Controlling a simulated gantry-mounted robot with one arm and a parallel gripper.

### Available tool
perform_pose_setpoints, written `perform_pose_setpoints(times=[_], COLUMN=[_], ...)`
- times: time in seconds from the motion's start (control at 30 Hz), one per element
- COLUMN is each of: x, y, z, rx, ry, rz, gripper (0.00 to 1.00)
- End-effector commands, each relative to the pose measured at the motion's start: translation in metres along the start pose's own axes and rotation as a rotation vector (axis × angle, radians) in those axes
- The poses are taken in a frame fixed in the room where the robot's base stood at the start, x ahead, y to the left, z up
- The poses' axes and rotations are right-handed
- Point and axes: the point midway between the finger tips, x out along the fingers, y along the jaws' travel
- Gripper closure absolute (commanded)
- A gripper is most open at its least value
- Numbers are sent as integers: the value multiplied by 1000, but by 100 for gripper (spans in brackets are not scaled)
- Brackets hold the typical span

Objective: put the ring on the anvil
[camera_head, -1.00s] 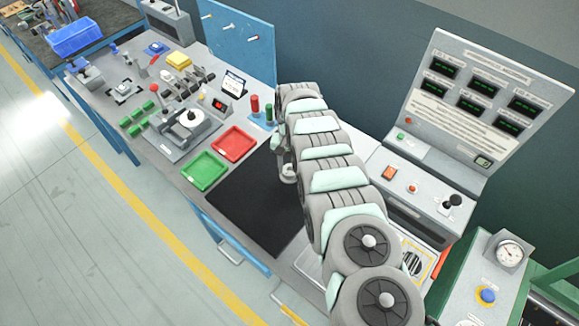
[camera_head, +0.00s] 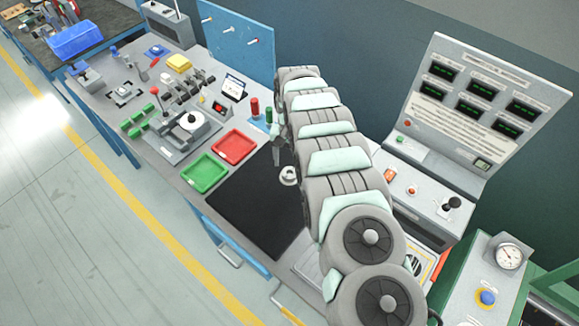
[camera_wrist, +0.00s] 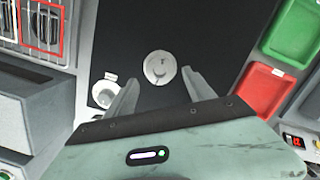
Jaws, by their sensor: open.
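A pale round piece (camera_wrist: 160,68) with a dark curved mark lies over the black mat in the wrist view; it looks like the ring. A round pale piece (camera_head: 289,176) also shows beside my arm in the head view. My gripper (camera_wrist: 158,78) is open, its two fingers spread on either side of the round piece, apart from it. In the head view my gripper (camera_head: 278,156) is partly hidden by my arm. A grey fixture (camera_head: 172,134) with a round white top (camera_head: 193,121) stands on the bench; it may be the anvil, but I cannot tell surely.
A second pale fitting (camera_wrist: 104,91) stands by the left finger at the mat's edge. The black mat (camera_head: 245,205) is otherwise mostly clear. A red tray (camera_head: 234,147) and a green tray (camera_head: 203,173) lie beside it. A control console (camera_head: 425,195) stands to the right.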

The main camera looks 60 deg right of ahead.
Motion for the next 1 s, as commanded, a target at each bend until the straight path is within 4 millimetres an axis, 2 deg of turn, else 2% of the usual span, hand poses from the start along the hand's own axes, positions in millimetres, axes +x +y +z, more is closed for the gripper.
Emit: perform_pose_setpoints(times=[0.2, 0.4, 0.5, 0.77, 0.83, 0.93, 1.0], x=[-42, -68, -73, -74, -70, -52, -32], y=[-1, 0, 0, 0, -6, -30, -59], z=[0, 0, 1, 0, -3, -20, -39], rx=[1, 1, 0, 0, -8, -43, -87], ry=[1, -2, -3, -2, 13, 87, 177], rz=[-1, 0, 0, 0, -3, -20, -43], gripper=[38, 38, 38, 38, 38, 38, 38])
